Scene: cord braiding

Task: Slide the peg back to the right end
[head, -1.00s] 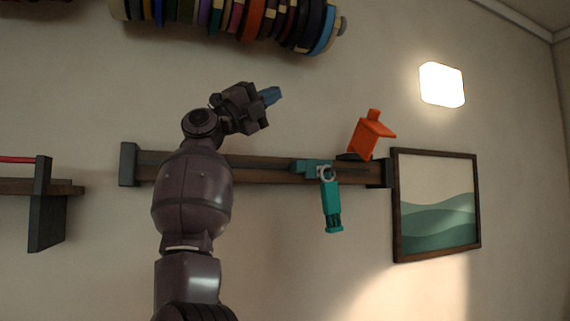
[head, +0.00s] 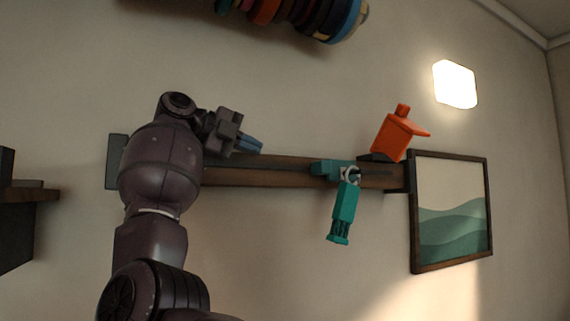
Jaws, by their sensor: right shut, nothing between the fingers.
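A dark wooden rail (head: 270,172) with black end blocks runs along the wall. A teal peg-like piece (head: 328,168) sits on the rail, right of its middle. A teal part (head: 343,211) hangs below it from a pale ring. An orange block-like piece (head: 395,136) stands tilted at the rail's right end. I cannot tell for certain which piece is the peg. My right gripper (head: 254,146) is shut and empty, its blue fingers just above the rail in the picture, left of the teal piece and apart from it. My left gripper is out of view.
A framed wave picture (head: 451,212) hangs just right of the rail. A row of coloured discs (head: 300,14) is above. A dark shelf (head: 25,195) is at the left edge. A bright lamp (head: 455,84) is on the wall.

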